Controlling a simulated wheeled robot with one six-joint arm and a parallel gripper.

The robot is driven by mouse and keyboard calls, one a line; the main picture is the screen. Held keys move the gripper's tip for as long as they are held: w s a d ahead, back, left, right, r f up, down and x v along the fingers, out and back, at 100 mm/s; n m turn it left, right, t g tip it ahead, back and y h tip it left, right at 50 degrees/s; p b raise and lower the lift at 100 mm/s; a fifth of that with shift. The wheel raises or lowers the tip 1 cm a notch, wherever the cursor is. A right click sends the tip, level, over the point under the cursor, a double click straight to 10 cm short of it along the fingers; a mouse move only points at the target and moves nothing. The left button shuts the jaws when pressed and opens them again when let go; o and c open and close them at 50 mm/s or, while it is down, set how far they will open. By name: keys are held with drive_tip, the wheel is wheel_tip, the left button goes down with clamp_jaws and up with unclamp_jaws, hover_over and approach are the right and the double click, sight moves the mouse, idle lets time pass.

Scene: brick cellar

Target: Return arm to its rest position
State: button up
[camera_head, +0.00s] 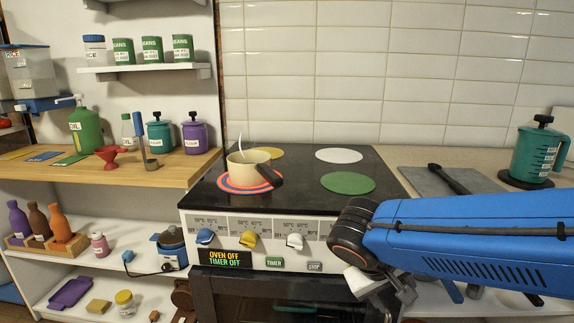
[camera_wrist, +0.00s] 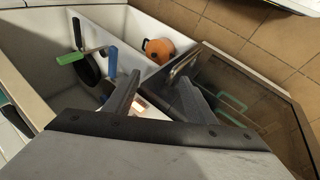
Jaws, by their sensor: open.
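My blue arm (camera_head: 470,245) reaches in from the right in the head view, in front of the stove and counter. My gripper (camera_head: 385,300) hangs at its end, low before the oven front, partly cut off by the picture's lower edge. In the wrist view my gripper (camera_wrist: 155,92) shows two grey fingers spread apart with nothing held between them. Below and beyond them are white shelf compartments and a dark glass door.
A beige pot (camera_head: 248,168) with a dark handle stands on the stove's front left burner. A teal jug (camera_head: 536,155) stands on the right counter. The wrist view shows an orange pot (camera_wrist: 159,50) and a green-handled item (camera_wrist: 72,58) in the compartments, beside the glass door (camera_wrist: 245,95).

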drive_tip(key=s+d+m+t+y, duration=0.1)
drive_tip(key=s+d+m+y, duration=0.1)
drive_tip(key=s+d+y, duration=0.3)
drive_tip(key=shift+s+d+f+y, duration=0.3)
drive_tip(key=shift+s+d+y, duration=0.1)
drive_tip(key=shift+s, duration=1.75)
